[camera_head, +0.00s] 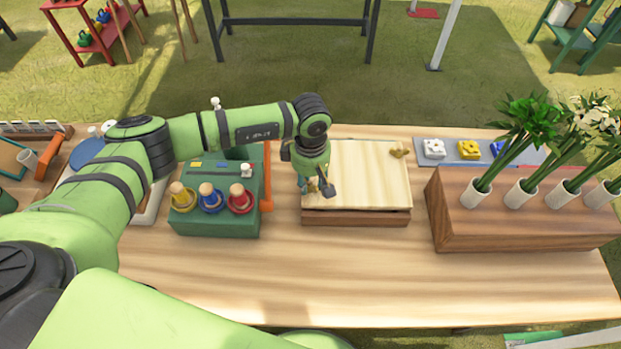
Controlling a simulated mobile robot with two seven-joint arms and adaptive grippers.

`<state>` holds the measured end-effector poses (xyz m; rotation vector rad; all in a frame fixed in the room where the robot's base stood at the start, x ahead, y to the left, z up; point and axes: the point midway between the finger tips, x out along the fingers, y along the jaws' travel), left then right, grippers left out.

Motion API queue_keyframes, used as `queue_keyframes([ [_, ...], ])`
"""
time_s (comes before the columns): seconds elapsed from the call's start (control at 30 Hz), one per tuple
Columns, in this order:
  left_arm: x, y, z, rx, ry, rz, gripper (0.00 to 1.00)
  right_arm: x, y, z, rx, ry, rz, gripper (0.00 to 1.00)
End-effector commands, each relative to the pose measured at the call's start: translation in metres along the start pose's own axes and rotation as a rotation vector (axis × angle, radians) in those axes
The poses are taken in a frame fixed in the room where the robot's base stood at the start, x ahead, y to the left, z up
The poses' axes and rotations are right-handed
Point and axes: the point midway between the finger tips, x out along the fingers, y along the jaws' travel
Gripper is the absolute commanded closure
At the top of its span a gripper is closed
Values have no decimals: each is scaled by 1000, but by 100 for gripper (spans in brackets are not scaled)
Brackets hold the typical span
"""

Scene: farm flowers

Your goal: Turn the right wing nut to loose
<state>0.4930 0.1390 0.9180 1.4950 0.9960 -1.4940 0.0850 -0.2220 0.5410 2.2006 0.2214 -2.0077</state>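A pale wooden press (365,175) with a light top board and a darker base sits in the middle of the table. A small brass wing nut (400,151) stands at the back right corner of its top. My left gripper (318,187) points down over the left front part of the board, well to the left of this wing nut. The gripper covers whatever lies under it, and I cannot tell whether its fingers are open or shut. My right gripper is not in view.
A green stand (218,218) with yellow, blue and red ringed pegs is left of the press. A wooden block (500,228) with flowers in white tubes is to the right. A grey tray (462,161) with flower-shaped pieces lies behind it. The table front is clear.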

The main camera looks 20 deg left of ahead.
Motion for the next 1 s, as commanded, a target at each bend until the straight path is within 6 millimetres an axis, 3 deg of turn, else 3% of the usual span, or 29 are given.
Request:
queue_keyframes([
  [0.47,2,-1,1,-36,-2,-3,100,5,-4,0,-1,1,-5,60],
  [1.0,5,0,2,-409,-4,-6,100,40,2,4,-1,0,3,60],
])
